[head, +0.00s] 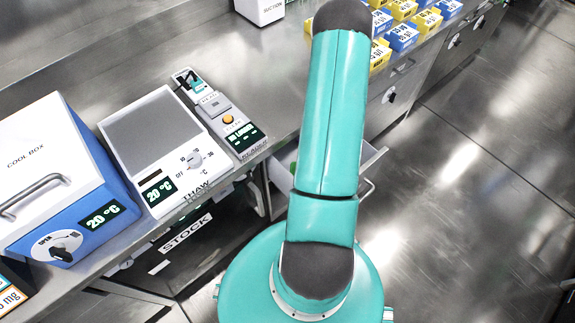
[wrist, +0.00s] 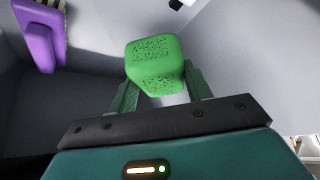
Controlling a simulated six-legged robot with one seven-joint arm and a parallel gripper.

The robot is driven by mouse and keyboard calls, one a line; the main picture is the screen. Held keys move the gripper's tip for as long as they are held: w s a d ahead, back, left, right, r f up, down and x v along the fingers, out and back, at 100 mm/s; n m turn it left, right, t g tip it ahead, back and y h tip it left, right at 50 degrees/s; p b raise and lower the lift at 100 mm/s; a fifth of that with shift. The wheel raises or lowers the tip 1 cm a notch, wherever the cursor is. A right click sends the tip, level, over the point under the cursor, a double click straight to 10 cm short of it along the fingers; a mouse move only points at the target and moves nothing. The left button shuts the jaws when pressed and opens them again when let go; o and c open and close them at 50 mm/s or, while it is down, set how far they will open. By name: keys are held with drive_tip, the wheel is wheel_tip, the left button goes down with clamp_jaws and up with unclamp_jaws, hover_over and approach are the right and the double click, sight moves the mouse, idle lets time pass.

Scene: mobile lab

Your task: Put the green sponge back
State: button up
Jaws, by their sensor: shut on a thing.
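The green sponge (wrist: 155,62), a rounded block with dark speckles, shows in the wrist view between the two fingers of my gripper (wrist: 160,92). The fingers are shut on it. Grey walls surround it, like the inside of a drawer or bin. In the head view my arm hides the gripper and the sponge. A pulled-out drawer (head: 371,162) with a handle shows partly behind my arm there; its inside is mostly hidden.
A purple object (wrist: 40,45) lies at the upper left in the wrist view, apart from the sponge. The steel bench holds a cool box (head: 45,150), a thaw plate (head: 150,130) and a reader (head: 225,115). Yellow and blue boxes (head: 403,37) stand at the back. The floor at right is clear.

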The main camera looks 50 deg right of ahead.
wheel_tip(320, 180, down, 8)
drive_tip(key=shift+r, duration=0.25)
drive_tip(key=w, duration=0.3)
drive_tip(key=shift+w+d+r, duration=0.1)
drive_tip(key=shift+d+r, duration=0.05)
drive_tip(key=shift+r, duration=0.05)
drive_tip(key=shift+w+d, duration=0.1)
drive_tip(key=shift+w, duration=0.6)
drive_tip(key=shift+w+d+f, duration=0.1)
drive_tip(key=shift+w+f, duration=0.2)
drive_tip(key=shift+w, duration=0.6)
drive_tip(key=shift+w+d+f, duration=0.1)
drive_tip(key=shift+w+f, duration=0.2)
drive_tip(key=shift+w, duration=0.55)
drive_tip(key=shift+f, duration=0.1)
drive_tip(key=o, duration=0.9)
drive_tip(key=shift+o, duration=0.2)
